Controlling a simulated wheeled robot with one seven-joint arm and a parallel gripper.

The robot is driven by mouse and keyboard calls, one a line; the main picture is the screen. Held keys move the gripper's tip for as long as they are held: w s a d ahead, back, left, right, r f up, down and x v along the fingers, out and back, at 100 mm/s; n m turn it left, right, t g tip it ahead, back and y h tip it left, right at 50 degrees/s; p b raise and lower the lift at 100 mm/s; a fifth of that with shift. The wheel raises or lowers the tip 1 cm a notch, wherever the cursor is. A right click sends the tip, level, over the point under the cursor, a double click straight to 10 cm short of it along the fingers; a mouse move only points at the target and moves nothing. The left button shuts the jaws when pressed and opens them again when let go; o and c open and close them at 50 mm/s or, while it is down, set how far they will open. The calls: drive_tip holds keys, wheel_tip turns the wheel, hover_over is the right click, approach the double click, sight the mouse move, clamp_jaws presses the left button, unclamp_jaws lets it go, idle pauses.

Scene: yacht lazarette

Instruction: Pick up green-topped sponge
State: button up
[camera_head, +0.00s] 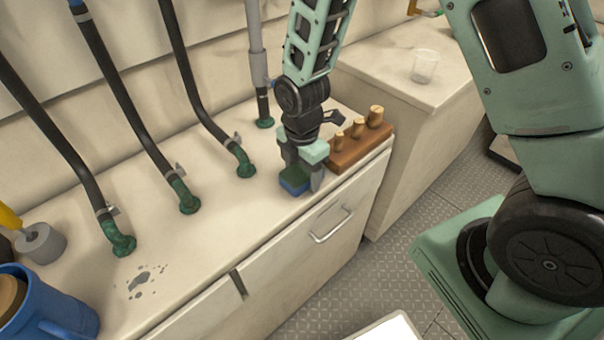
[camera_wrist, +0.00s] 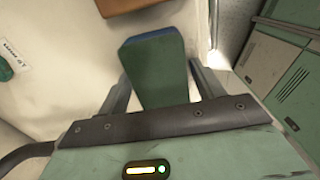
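The green-topped sponge (camera_head: 294,182) lies on the cream counter near its front edge, its top dark green and its side blue. In the wrist view the sponge (camera_wrist: 155,62) stretches away from my gripper, with its near end between the two fingers. My gripper (camera_head: 302,173) points down over the sponge, one finger on each side. In the wrist view my gripper (camera_wrist: 160,75) looks open, with narrow gaps between fingers and sponge. The head view partly hides the sponge behind the fingers.
A wooden block with pegs (camera_head: 358,147) stands close behind and right of the sponge. Hoses with green fittings (camera_head: 181,195) rise from the counter at left. A blue mug (camera_head: 55,312) stands front left. A clear cup (camera_head: 424,66) stands on the right counter.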

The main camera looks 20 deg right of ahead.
sight(302, 170)
drive_tip(key=c, duration=0.7)
drive_tip(key=shift+r, duration=0.1)
wheel_tip(302, 170, up, 10)
drive_tip(key=shift+f+p, duration=0.1)
drive_tip(key=shift+p, duration=0.2)
drive_tip(key=shift+s, duration=0.1)
